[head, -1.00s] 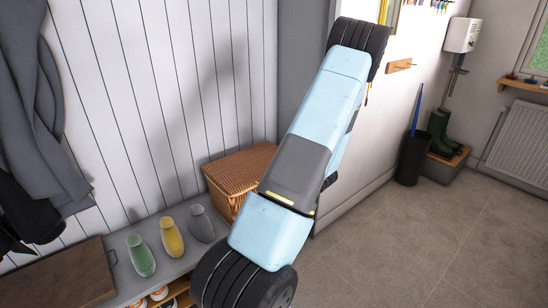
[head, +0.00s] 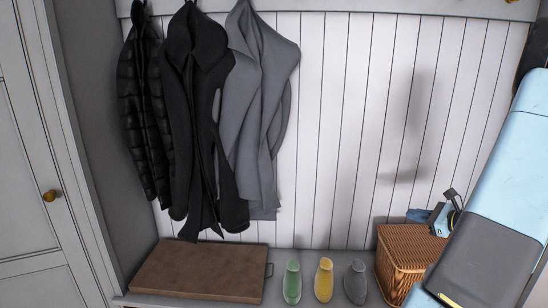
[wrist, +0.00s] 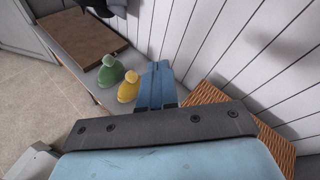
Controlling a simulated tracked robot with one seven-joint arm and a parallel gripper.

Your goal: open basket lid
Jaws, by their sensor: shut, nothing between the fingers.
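The wicker basket (head: 398,277) stands at the right end of the bench in the head view. Its lid (head: 408,240) looks closed. Part of the basket is hidden behind my arm. My gripper (head: 418,215) is small in the head view, at the lid's back edge or above it; I cannot tell whether it touches. In the wrist view my gripper (wrist: 157,68) has its blue fingers together, with nothing between them. Wicker (wrist: 203,94) shows beside and behind the gripper body there, mostly covered by it.
On the bench (head: 205,301) stand a green vase-like shape (head: 292,283), a yellow one (head: 324,280) and a grey one (head: 355,283), left of the basket. A brown board or cushion (head: 200,271) lies farther left. Coats (head: 200,120) hang above. The panelled wall is close behind.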

